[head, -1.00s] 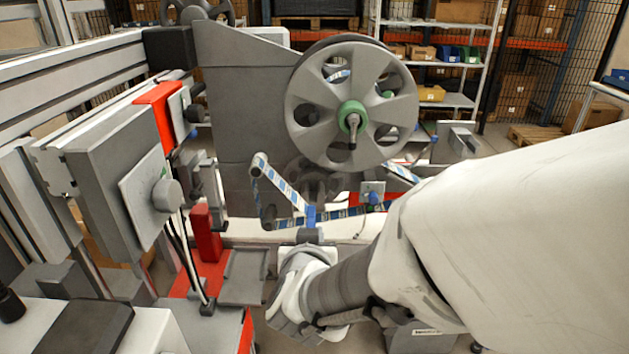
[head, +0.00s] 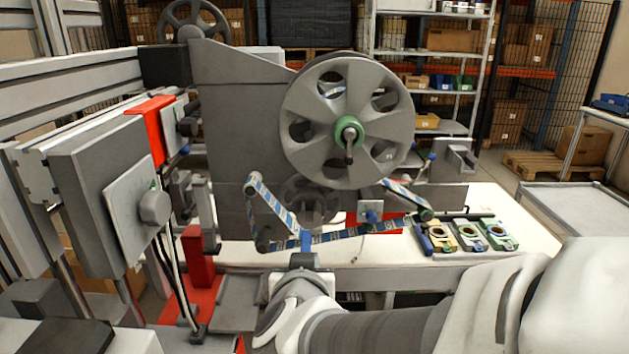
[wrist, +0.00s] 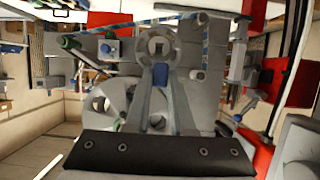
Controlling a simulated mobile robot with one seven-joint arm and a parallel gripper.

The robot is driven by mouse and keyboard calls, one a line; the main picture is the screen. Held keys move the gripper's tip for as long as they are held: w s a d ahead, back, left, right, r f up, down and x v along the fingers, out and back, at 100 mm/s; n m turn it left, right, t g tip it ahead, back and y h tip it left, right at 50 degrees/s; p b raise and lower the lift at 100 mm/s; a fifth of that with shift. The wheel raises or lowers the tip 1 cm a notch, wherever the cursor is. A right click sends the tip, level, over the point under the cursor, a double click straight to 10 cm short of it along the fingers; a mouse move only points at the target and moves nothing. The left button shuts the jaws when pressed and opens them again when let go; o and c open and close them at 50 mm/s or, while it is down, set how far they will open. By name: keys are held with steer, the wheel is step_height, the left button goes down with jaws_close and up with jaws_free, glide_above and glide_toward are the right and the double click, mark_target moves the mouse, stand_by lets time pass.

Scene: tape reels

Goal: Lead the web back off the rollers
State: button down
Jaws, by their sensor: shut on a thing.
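The printed blue-and-white web (head: 350,234) runs from an upper left roller (head: 250,186) down past a lower left roller (head: 263,240), then right toward a roller (head: 425,213) below the large grey reel (head: 318,150). My gripper (head: 306,243) is at the lower run of the web, in front of the machine. In the wrist view my gripper (wrist: 160,75) is shut on a blue tab (wrist: 160,72) between its fingertips. The web also shows along the top of the wrist view (wrist: 150,21). How the tab joins the web I cannot tell.
A blue-knobbed block (head: 371,207) stands just above the web. Several small fixtures (head: 467,235) sit on the white bench at right. A grey control box (head: 110,190) and red bracket (head: 197,258) stand at left. The bench right of the fixtures is clear.

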steer(key=w+f, duration=0.2)
steer(key=w, duration=1.8)
steer(key=shift+b, duration=0.4)
stand_by(1.1)
steer(key=shift+s, duration=0.1)
